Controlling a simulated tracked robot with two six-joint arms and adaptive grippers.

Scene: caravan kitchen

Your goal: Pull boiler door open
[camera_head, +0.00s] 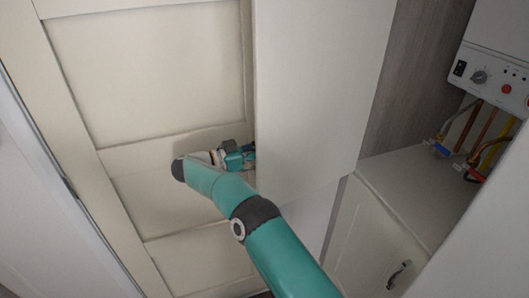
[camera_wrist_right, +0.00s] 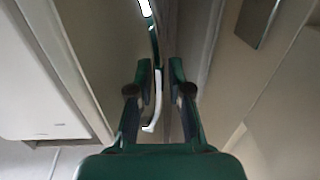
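The boiler door (camera_head: 318,80) is a plain pale panel that stands swung out, with the boiler (camera_head: 490,82) exposed to its right. My right arm reaches up from the bottom to the left side of this door. My right gripper (camera_head: 238,157) is at the door's left edge, partly hidden by the panel. In the right wrist view, my right gripper (camera_wrist_right: 160,88) has its two fingers apart. A curved shiny handle (camera_wrist_right: 154,55) runs down between them, closer to the left finger. I cannot tell whether it touches. My left gripper is out of view.
A cream panelled door or wall (camera_head: 150,75) stands close behind the right gripper on the left. Below the boiler are pipes (camera_head: 478,125), a counter top (camera_head: 425,185) and a low cupboard (camera_head: 370,235) with a metal handle (camera_head: 399,274).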

